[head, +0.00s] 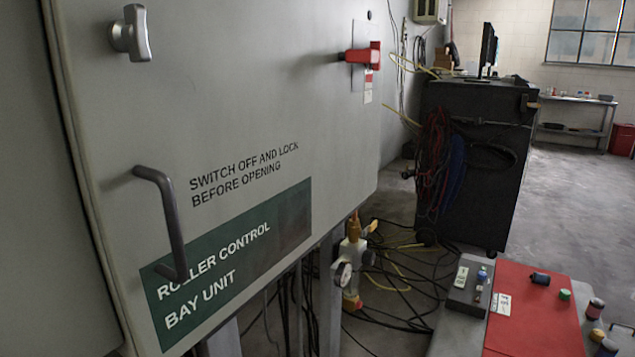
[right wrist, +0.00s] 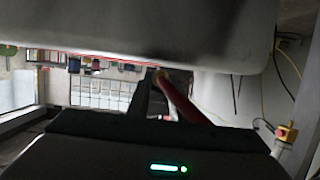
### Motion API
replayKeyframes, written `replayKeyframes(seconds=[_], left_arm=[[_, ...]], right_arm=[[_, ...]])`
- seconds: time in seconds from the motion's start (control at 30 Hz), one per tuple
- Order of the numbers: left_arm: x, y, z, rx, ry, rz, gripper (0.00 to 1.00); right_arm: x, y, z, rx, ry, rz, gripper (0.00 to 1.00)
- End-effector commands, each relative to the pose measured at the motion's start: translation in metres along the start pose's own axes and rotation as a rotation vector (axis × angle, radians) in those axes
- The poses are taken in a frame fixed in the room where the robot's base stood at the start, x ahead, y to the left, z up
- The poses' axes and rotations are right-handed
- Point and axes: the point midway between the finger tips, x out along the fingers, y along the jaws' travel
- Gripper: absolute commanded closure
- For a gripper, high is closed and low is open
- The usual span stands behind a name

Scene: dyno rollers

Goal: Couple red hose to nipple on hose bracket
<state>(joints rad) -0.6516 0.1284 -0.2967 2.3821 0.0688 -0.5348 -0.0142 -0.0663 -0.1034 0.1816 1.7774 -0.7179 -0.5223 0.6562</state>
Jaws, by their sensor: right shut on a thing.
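In the right wrist view my right gripper (right wrist: 152,92) is shut on a red hose (right wrist: 180,100). The hose runs from a small brass-coloured end (right wrist: 161,76) at the dark fingertips down to the right. The exact grip is dark and partly hidden by the fingers. A large pale rounded surface lies just above the fingertips in the picture; I cannot tell whether they touch it. I cannot make out the hose bracket or its nipple with certainty in either view. Neither gripper shows in the head view.
A grey control cabinet (head: 240,125) with a handle fills the left. A brass and grey valve with gauges (head: 352,262) stands below its right edge. A black cart (head: 480,140) carries coiled red and blue hoses. A red mat (head: 530,315) with small parts lies lower right.

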Motion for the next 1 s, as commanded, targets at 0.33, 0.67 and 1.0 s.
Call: replayKeyframes(seconds=[0.33, 0.67, 1.0], left_arm=[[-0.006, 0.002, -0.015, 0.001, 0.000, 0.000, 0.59], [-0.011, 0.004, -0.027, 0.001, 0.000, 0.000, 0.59], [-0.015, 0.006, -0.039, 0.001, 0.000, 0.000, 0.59]], right_arm=[[-0.005, 0.000, -0.016, 0.001, 0.001, 0.000, 1.00], [-0.009, 0.000, -0.029, 0.001, 0.001, 0.000, 1.00], [-0.013, 0.000, -0.043, 0.000, 0.001, 0.000, 1.00]])
